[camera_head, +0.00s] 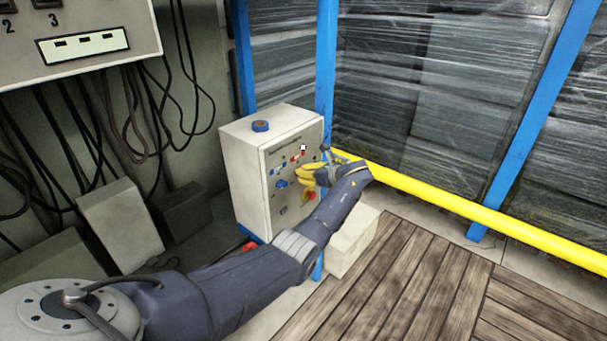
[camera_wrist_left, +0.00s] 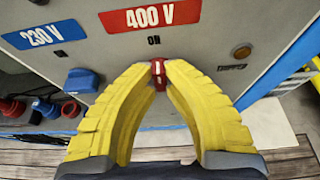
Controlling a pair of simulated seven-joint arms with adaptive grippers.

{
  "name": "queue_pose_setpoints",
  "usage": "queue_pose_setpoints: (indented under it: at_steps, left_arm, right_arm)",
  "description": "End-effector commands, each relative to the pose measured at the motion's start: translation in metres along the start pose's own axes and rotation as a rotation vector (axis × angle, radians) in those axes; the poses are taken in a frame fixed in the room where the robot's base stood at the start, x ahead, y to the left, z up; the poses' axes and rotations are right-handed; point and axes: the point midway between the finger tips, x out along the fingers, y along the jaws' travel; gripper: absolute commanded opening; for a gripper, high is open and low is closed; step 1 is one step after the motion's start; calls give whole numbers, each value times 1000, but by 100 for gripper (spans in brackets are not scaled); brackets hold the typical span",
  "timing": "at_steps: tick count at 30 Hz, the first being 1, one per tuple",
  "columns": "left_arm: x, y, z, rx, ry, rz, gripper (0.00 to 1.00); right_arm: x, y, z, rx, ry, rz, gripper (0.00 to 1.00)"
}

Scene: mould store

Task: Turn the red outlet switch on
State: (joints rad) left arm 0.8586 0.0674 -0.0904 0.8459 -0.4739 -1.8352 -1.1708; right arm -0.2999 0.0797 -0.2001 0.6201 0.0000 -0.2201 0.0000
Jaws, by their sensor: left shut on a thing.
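The red outlet switch (camera_wrist_left: 158,72) is on the front of a grey outlet box (camera_head: 241,171), below the red 400 V label (camera_wrist_left: 149,17) and small lettering that looks like "ON". My left gripper (camera_wrist_left: 158,66), with its yellow ribbed fingers, is at the box front. The fingertips are closed on both sides of the red switch, and part of it shows between them. In the head view the left gripper (camera_head: 303,172) covers the switch. My right gripper is in neither view.
A blue switch (camera_wrist_left: 82,80) sits under the blue 230 V label (camera_wrist_left: 45,33). Red and blue sockets are lower left. A yellow rail (camera_head: 470,208) runs right of the box. Dark cables hang at left. The wooden floor (camera_head: 400,290) is clear.

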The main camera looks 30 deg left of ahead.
Motion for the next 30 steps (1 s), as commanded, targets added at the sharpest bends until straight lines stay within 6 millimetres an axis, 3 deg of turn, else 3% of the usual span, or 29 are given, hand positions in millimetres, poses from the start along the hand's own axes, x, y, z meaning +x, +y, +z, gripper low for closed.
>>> queue_pose_setpoints:
  at_steps: [9, 10, 16, 25, 30]
  left_arm:
    - [0, 0, 0, 1, 0, 1, 0]
    - [0, 0, 0, 1, 0, 1, 13]
    - [0, 0, 0, 1, 0, 1, 35]
    - [-2, 0, 0, 0, 0, 0, 35]
    - [-19, -1, -1, 0, 1, -3, 35]
  right_arm:
    - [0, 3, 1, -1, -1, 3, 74]
    - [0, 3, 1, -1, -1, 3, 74]
    - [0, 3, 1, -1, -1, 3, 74]
    - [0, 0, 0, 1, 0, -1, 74]
    - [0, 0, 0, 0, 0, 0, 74]
